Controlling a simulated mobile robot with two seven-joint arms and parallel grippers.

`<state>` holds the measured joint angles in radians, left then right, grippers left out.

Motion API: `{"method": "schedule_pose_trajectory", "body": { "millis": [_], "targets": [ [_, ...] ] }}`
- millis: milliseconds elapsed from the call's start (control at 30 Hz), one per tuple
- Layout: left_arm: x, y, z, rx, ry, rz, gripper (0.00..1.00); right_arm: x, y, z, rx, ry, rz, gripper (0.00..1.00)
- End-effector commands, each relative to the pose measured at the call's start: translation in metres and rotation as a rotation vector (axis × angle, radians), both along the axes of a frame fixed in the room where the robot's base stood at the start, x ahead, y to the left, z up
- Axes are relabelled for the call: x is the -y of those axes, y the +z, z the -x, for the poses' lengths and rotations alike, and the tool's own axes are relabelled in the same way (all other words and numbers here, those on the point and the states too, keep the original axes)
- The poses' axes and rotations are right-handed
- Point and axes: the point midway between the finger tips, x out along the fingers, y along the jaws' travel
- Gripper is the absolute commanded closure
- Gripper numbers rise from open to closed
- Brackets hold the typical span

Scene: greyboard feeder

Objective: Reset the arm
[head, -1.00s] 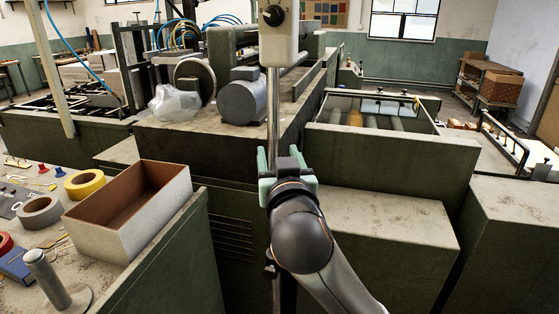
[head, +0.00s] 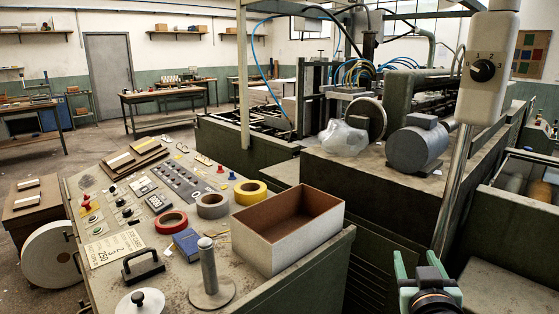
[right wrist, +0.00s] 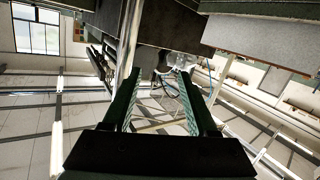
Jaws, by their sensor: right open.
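My right gripper (head: 428,268) is at the lower right of the head view, with its green fingers pointing away from me. In the right wrist view its two fingers (right wrist: 158,95) stand apart with nothing held between them. In the head view it is near the grey metal post (head: 455,190) that carries a pale box with a black rotary knob (head: 483,70). I cannot tell whether a finger touches the post. My left gripper is not in view.
A sloping control desk (head: 170,285) holds an open cardboard box (head: 285,255), tape rolls, a blue box (head: 186,244) and a grey upright post (head: 209,270). Behind stands the green machine with a grey motor (head: 418,145) and a plastic bag (head: 343,138). Open floor shows at the left.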

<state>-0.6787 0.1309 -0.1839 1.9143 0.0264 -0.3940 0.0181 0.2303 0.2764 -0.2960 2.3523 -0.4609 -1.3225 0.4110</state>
Motion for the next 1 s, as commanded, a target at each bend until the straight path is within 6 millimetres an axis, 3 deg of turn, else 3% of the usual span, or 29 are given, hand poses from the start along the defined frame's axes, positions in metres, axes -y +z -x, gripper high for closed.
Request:
{"method": "schedule_pose_trajectory", "body": {
  "millis": [33, 133, 233, 400, 500, 600, 700, 800, 1000],
  "targets": [
    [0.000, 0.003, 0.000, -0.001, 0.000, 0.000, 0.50, -0.010, -0.042, -0.001, -0.085, 0.055, 0.009, 0.41],
    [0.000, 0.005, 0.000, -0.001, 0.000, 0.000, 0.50, -0.030, -0.114, 0.006, -0.206, 0.168, 0.010, 0.41],
    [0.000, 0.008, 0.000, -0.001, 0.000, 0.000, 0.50, -0.048, -0.184, 0.028, -0.312, 0.266, -0.014, 0.41],
    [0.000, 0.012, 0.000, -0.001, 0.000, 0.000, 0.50, -0.073, -0.289, 0.096, -0.457, 0.387, -0.101, 0.41],
    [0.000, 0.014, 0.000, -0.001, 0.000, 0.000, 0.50, -0.082, -0.331, 0.141, -0.512, 0.421, -0.158, 0.41],
    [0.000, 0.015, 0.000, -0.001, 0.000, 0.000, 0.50, -0.087, -0.359, 0.177, -0.546, 0.432, -0.199, 0.41],
    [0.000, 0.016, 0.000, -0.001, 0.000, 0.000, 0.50, -0.089, -0.373, 0.200, -0.563, 0.434, -0.225, 0.41],
    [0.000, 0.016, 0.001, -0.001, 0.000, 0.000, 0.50, -0.089, -0.378, 0.210, -0.569, 0.434, -0.234, 0.41],
    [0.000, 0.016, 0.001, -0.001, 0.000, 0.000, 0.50, -0.089, -0.379, 0.210, -0.568, 0.435, -0.235, 0.41]
  ]
}}
